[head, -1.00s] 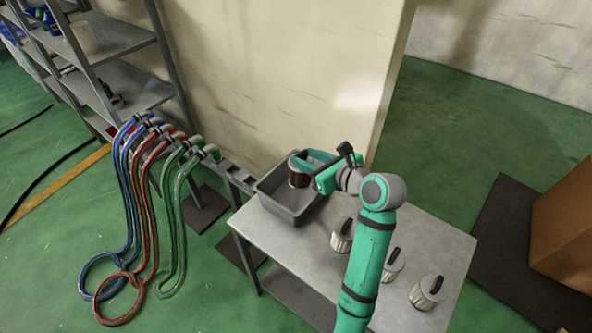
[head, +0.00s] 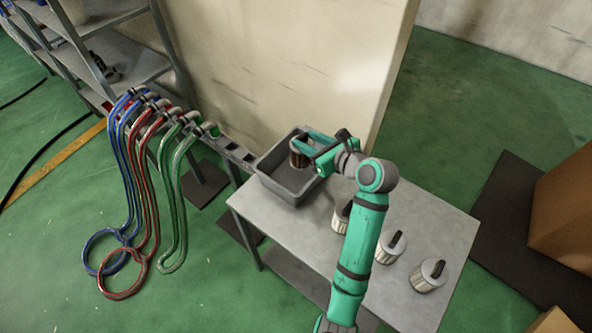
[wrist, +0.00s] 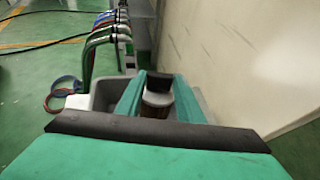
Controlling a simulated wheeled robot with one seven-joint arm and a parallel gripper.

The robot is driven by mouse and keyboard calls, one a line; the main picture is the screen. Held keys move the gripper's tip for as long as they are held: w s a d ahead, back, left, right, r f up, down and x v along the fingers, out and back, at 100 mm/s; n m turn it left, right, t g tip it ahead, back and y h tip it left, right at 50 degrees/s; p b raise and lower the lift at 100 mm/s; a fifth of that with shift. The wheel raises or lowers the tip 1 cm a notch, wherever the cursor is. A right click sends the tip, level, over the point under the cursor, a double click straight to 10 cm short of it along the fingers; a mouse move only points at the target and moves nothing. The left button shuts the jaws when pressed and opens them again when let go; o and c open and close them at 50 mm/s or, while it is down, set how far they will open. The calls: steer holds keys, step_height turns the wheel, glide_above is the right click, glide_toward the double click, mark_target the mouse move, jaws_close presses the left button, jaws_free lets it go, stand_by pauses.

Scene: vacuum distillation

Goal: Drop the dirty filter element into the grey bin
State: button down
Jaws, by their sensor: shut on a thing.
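The dirty filter element (head: 299,157) is a brownish cylinder held upright in my gripper (head: 301,146), which is shut on it. In the head view it hangs over the inside of the grey bin (head: 268,187), near the bin's far right part. The bin is an open tray at the table's far left corner.
Lighter pleated filters with black handles, such as one at front right (head: 428,276), stand on the metal table (head: 420,225). My arm partly hides one. A pale wall (head: 290,65) rises behind the bin. Coloured hoses (head: 150,150) hang at the left.

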steer(key=c, duration=1.1)
jaws_free()
steer(key=shift+f, duration=0.1)
steer(key=v, duration=1.1)
steer(key=shift+f, duration=0.1)
